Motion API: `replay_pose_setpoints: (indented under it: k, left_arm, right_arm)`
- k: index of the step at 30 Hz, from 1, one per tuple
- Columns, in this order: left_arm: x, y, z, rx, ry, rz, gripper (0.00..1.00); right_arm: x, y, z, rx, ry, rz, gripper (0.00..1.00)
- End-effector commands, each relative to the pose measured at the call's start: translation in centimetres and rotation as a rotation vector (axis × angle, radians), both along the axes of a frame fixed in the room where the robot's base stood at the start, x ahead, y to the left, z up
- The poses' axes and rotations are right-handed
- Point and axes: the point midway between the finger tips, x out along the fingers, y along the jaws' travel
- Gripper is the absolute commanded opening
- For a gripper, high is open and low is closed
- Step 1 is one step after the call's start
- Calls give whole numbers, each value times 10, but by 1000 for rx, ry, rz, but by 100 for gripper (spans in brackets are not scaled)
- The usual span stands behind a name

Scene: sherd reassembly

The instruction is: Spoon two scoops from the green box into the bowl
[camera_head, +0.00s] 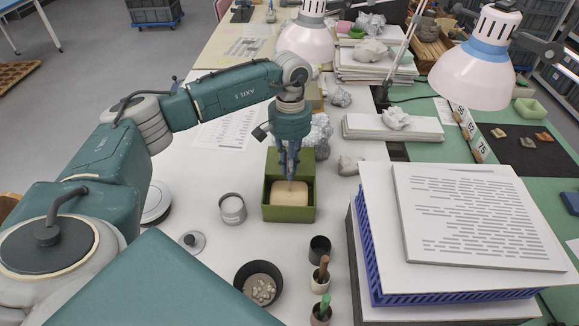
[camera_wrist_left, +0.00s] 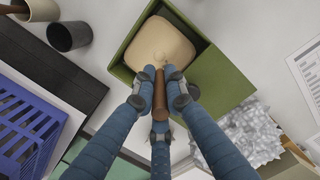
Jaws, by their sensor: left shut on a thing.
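The green box (camera_head: 290,214) stands open on the white table, its lid raised at the back. A pale beige mass with a rounded top (camera_head: 290,190) fills much of it; it also shows in the left wrist view (camera_wrist_left: 158,43). My left gripper (camera_head: 291,176) points down over the box. In the left wrist view its fingers (camera_wrist_left: 160,98) are shut on a brown cylindrical handle (camera_wrist_left: 160,88). I cannot see a scoop end. A dark bowl (camera_head: 241,277) with pale pieces in it (camera_head: 261,289) stands nearer, left of the box. My right gripper is not in view.
A metal tin (camera_head: 232,209) and a small lid (camera_head: 192,241) stand left of the box. A dark cup (camera_head: 319,249) and cups holding brown-handled (camera_head: 322,267) and green-handled tools (camera_head: 324,305) stand in front. A blue crate (camera_head: 374,255) under papers blocks the right.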

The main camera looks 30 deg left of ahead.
Motion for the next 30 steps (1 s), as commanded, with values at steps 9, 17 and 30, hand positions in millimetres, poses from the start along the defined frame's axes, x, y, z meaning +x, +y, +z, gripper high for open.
replay_pose_setpoints:
  k: [9,17,30]
  left_arm:
    - [2,1,20,-1,-2,0,0]
    - [3,2,41,0,-1,0,0]
    - [5,3,63,0,-1,0,0]
  right_arm:
    - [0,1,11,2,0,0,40]
    - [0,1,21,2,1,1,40]
    - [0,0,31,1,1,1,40]
